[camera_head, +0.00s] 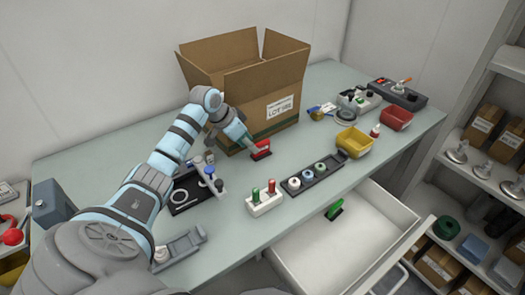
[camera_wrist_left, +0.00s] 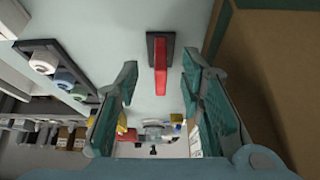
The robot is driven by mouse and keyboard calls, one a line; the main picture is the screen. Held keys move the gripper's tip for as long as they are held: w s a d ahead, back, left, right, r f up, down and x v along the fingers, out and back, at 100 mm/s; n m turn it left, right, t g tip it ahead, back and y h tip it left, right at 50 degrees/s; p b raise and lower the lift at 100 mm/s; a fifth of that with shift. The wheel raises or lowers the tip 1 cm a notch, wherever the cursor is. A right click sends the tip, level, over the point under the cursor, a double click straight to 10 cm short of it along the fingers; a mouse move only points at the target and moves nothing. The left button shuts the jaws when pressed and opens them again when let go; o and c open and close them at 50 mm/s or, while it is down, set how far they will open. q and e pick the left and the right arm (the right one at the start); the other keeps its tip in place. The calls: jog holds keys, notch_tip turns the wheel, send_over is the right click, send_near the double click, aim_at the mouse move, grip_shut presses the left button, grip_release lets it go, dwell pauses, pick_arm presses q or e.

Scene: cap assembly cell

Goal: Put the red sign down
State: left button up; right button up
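The red sign (camera_head: 261,147) is on the grey-green table, in front of the large cardboard box. In the left wrist view the red sign (camera_wrist_left: 162,68) shows as a narrow red upright on a dark base. My left gripper (camera_head: 248,142) is right beside it in the head view. In the wrist view the left gripper (camera_wrist_left: 159,72) has its two teal-padded fingers spread wide, with the sign in the gap near their tips. Neither finger appears to touch it. My right gripper is not in view.
The open cardboard box (camera_head: 255,101) stands close behind my left gripper. A white block with red and green pegs (camera_head: 264,205) and a dark ring tray (camera_head: 318,181) stand in front. An open drawer (camera_head: 350,247) holds a green sign (camera_head: 334,210). Yellow (camera_head: 353,142) and red (camera_head: 396,119) bins stand right.

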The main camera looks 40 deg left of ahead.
aim_at(260, 143)
pick_arm(q)
jog(key=w, duration=0.1)
jog(key=w+d, duration=0.1)
jog(key=w, duration=0.1)
jog(key=shift+w+d+r, duration=0.1)
jog(key=shift+w, duration=0.1)
jog(key=x, duration=0.3)
jog(key=shift+b, duration=0.4)
jog(key=shift+s, duration=0.15)
grip_shut()
